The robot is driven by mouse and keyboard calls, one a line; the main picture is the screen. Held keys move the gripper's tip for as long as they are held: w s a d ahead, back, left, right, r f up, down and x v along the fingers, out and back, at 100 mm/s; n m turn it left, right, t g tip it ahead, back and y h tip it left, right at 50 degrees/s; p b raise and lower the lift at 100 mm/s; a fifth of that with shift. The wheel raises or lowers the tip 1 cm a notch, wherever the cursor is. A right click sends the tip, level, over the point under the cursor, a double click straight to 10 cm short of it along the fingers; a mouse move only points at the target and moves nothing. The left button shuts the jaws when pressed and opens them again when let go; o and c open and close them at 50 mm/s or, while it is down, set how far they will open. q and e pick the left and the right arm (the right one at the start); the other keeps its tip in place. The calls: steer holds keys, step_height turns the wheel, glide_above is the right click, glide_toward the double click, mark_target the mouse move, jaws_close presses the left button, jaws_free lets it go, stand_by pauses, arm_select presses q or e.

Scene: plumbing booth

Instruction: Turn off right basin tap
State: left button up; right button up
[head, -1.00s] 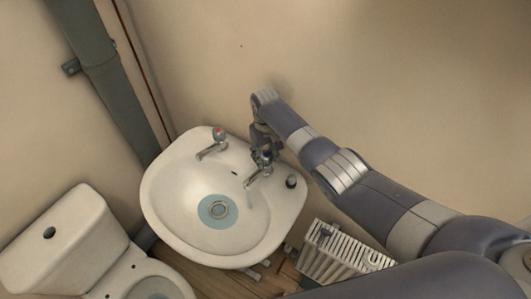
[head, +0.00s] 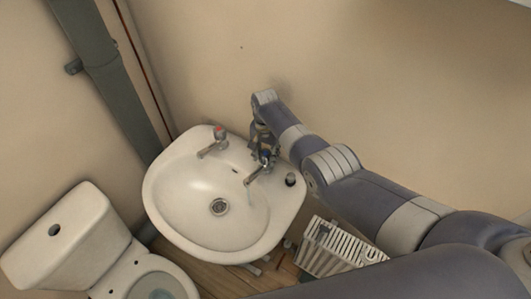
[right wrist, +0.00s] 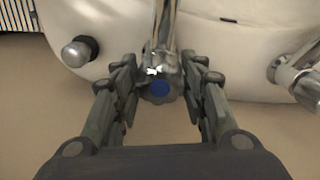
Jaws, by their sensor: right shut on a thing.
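The right basin tap (head: 257,174) is chrome and stands on the back right of the white basin (head: 175,200). My right gripper (right wrist: 159,84) is shut on that handle, with one finger on each side. In the head view the gripper (head: 264,154) partly covers the handle. A faint pale streak shows below the spout; I cannot tell surely if water runs. The left tap (head: 213,143) has a red cap and stands apart from the gripper. My left gripper is out of view.
The wall is close behind the basin. A toilet (head: 75,235) stands at left, a white radiator (head: 340,250) at lower right. A grey pipe (head: 110,85) runs up the wall.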

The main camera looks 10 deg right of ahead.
mark_target(265, 153)
steer(key=shift+m, duration=2)
steer(key=o, duration=1.1)
steer(key=shift+c, duration=0.2)
steer(key=shift+r, duration=0.1)
step_height(265, 153, up, 12)
